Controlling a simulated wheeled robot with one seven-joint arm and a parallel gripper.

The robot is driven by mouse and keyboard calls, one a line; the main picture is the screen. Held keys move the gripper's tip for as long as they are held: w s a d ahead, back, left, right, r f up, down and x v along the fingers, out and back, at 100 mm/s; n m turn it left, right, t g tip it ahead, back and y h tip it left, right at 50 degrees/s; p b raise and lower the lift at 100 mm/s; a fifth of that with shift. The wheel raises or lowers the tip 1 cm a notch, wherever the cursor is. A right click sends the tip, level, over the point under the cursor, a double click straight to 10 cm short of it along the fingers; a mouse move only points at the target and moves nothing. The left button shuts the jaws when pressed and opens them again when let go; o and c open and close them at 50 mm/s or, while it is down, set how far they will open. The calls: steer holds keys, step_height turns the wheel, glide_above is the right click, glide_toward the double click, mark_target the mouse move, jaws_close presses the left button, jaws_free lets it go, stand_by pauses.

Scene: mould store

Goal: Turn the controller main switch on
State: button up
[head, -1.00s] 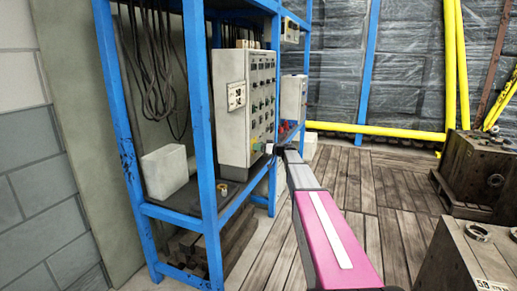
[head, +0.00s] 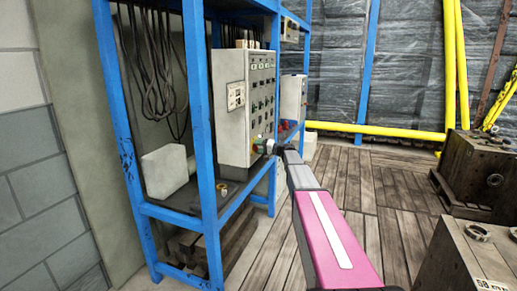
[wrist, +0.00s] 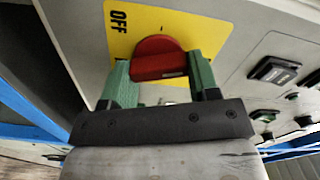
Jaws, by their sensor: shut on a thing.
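The controller (head: 231,122) is a pale grey cabinet on the blue rack, its front covered with rows of buttons and knobs. In the wrist view its main switch is a red knob (wrist: 160,50) on a yellow plate (wrist: 190,22). The word OFF stands turned on its side at the plate's upper left; no ON label shows. My gripper (wrist: 160,66) has its two green fingers on either side of the red knob, shut on it. In the head view my gripper (head: 266,147) is at the lower front of the cabinet, and the knob is mostly hidden.
The blue rack (head: 205,180) frames the cabinet closely. A second, smaller controller (head: 293,98) stands farther back on the shelf. A white box (head: 165,172) and a small brass-coloured ring (head: 222,188) are on the shelf.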

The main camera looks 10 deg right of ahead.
steer(key=shift+f+m, duration=0.1)
steer(key=shift+m, duration=1.9)
steer(key=o, duration=0.9)
steer(key=shift+d, duration=0.1)
steer(key=v, duration=1)
steer(key=shift+s+d, duration=0.15)
steer(key=shift+d, duration=0.1)
